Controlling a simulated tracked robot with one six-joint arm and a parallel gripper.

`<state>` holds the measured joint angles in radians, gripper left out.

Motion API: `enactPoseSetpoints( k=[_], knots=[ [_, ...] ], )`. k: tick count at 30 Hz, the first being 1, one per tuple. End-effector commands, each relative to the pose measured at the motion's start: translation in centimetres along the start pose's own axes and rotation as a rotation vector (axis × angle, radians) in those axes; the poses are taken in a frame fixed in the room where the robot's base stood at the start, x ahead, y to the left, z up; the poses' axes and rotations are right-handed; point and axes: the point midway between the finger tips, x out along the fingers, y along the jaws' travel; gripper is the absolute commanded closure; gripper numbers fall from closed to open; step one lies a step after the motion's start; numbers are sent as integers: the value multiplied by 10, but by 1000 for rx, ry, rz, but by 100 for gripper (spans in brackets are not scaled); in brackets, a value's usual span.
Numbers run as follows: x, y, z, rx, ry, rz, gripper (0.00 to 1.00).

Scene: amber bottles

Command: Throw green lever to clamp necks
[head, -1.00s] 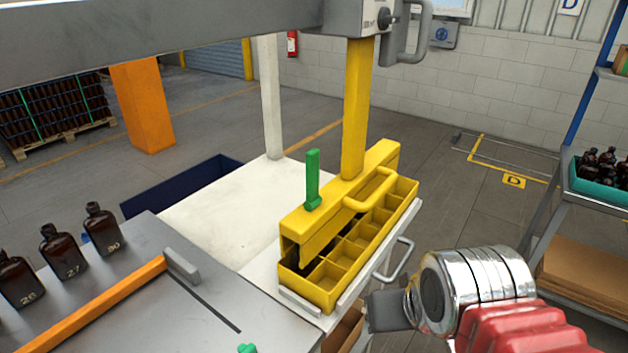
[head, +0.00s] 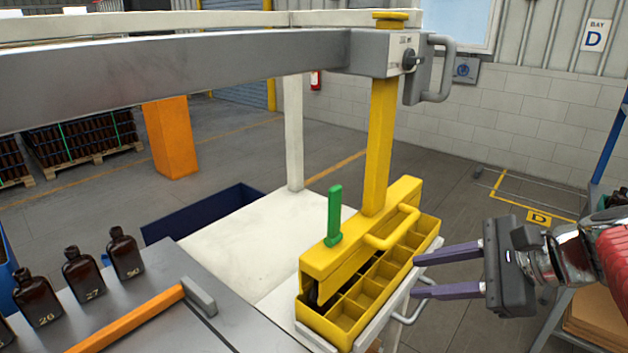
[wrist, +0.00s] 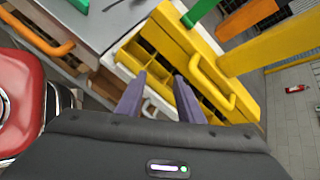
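The green lever (head: 335,215) stands upright on top of the yellow clamp head (head: 345,257), and its lower part also shows at the top of the wrist view (wrist: 198,12). A yellow handle bar (head: 393,230) sticks out from the clamp head. Below it is the yellow divided crate (head: 350,318); the compartments I can see look empty. Dark bottle glass shows under the clamp's near end, mostly hidden. My gripper (head: 414,276) is open and empty, to the right of the crate, its purple fingers pointing left toward it. In the wrist view the fingers (wrist: 160,90) are apart before the crate.
Amber bottles (head: 84,274) stand on the grey table at left, behind an orange bar (head: 130,318). A yellow post (head: 379,150) rises from the clamp to a grey overhead beam (head: 200,78). A grey rail handle (head: 412,307) sits by the crate's right side.

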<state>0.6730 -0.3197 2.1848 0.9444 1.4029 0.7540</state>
Motion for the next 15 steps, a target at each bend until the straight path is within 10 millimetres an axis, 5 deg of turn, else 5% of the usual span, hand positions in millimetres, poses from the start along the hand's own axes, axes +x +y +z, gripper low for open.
enactPoseSetpoints(
  k=[8,15],
  knots=[
    [-65,-55,-48,309,-125,-220,66],
    [-141,-88,-96,524,-257,-427,66]
  ],
)
